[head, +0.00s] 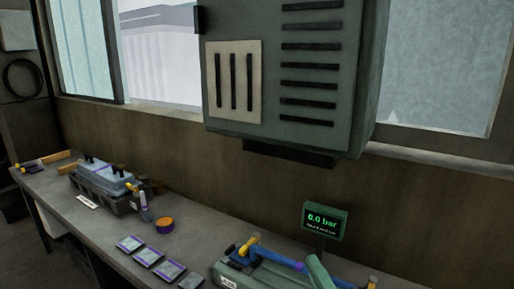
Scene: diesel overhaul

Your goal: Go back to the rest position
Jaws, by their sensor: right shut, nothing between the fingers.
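I can make out neither my left nor my right gripper in the head view. The long grey workbench (100,229) runs from the far left to the bottom right. A green test stand (240,275) with a blue bar (280,258) and yellow parts is at the bottom, partly cut off by the frame edge. A small green display (325,221) behind it reads 0.0 bar.
A grey box-like unit (100,182) stands at the left of the bench. An orange round container (164,224) and several flat purple-edged trays (147,256) are nearer. A large green cabinet (285,70) hangs on the wall above the bench.

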